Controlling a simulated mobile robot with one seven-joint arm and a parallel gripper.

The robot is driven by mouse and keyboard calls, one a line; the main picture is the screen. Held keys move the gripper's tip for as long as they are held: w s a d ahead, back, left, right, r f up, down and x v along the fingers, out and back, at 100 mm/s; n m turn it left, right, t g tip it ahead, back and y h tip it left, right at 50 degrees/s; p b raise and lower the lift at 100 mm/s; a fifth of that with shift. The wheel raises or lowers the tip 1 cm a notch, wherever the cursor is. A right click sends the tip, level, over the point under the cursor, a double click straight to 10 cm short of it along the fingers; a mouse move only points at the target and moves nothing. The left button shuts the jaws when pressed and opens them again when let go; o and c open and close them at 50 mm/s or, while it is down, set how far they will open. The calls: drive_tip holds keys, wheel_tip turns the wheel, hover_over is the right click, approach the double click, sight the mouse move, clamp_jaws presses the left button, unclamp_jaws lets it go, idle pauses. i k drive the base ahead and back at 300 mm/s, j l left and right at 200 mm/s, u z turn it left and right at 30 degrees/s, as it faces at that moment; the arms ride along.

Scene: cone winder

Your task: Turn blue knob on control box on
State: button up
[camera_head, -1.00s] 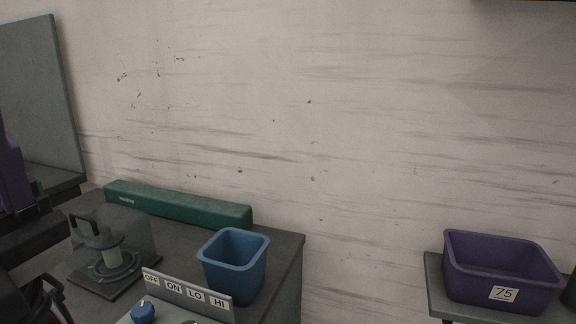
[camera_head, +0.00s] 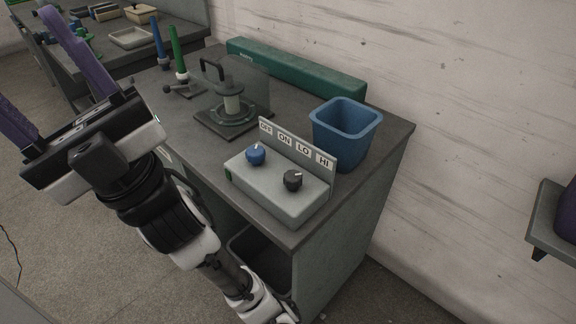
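The control box (camera_head: 268,190) is a pale grey box on the front part of the dark workbench. A blue knob (camera_head: 256,155) with a white pointer mark sits on its left part, and a black knob (camera_head: 292,180) sits to the right. A label plate (camera_head: 298,148) behind them reads OFF, ON, LO, HI. The blue knob stands near the OFF label. My gripper (camera_head: 40,85) is at the left, in front of the bench and apart from the box. Its two purple fingers are spread wide with nothing between them.
A blue bin (camera_head: 344,130) stands right behind the label plate. A winder device with a clear guard (camera_head: 236,100) is behind the box to the left. A green long box (camera_head: 295,70) lies along the wall. Blue and green rods (camera_head: 177,55) stand farther left. Floor is clear at left.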

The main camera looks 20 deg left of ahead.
sight(254, 154)
drive_tip(key=j+u, duration=0.15)
drive_tip(key=j, duration=0.35)
drive_tip(key=i+j+u, duration=0.15)
drive_tip(key=j, duration=0.3)
drive_tip(key=j+u, duration=0.15)
drive_tip(key=j, duration=0.35)
